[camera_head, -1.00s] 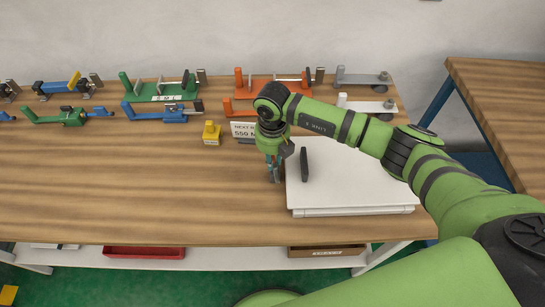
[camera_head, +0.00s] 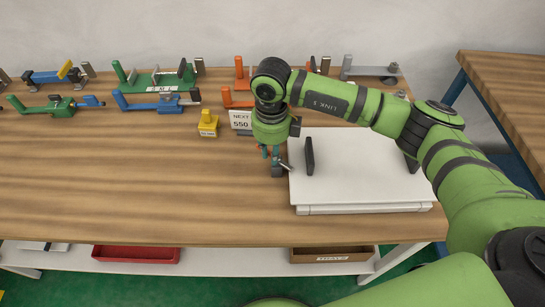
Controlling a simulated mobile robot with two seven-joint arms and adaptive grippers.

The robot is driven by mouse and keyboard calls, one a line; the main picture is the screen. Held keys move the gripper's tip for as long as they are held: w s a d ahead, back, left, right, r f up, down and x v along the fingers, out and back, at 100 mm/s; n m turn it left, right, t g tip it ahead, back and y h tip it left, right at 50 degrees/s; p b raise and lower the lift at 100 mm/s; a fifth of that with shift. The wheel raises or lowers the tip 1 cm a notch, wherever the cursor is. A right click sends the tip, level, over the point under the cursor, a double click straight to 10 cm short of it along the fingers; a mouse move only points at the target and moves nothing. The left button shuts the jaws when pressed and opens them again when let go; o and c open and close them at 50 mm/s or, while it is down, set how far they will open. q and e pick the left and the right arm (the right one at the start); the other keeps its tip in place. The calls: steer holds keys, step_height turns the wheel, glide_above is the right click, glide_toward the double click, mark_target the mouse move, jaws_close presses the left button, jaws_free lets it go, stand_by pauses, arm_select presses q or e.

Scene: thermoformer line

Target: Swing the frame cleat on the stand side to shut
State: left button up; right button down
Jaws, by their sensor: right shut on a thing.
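My right gripper (camera_head: 276,168) points down at the left edge of a white slab-like frame (camera_head: 360,170) on the wooden bench. Its fingers are closed on a small grey piece, which looks like the frame cleat (camera_head: 286,167). The cleat's short end sticks out to the right, by the slab's edge. The fingers and wrist hide the rest of it. A dark upright handle (camera_head: 309,156) stands on the slab just to the right of the gripper, apart from it. My left gripper is not in view.
Toggle clamps stand along the back, including a green one (camera_head: 155,78) and a blue one (camera_head: 155,104). A yellow block (camera_head: 208,124) and a white sign (camera_head: 240,120) stand behind the gripper. The bench's left front (camera_head: 120,190) is clear.

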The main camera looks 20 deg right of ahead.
steer(key=n+b, duration=0.1)
steer(key=b, duration=0.1)
steer(key=n+b, duration=0.4)
steer(key=shift+s+a+f, duration=0.1)
steer(key=shift+s+f, duration=0.1)
steer(key=shift+s, duration=0.05)
steer(key=shift+s+r+n+b, duration=0.1)
steer(key=shift+n+b, duration=0.65)
steer(key=shift+s+r+n+b, duration=0.1)
steer(key=shift+n+b, duration=0.65)
steer(key=c, duration=1.1)
jaws_free()
steer(key=shift+c, duration=0.2)
step_height(320, 180, up, 12)
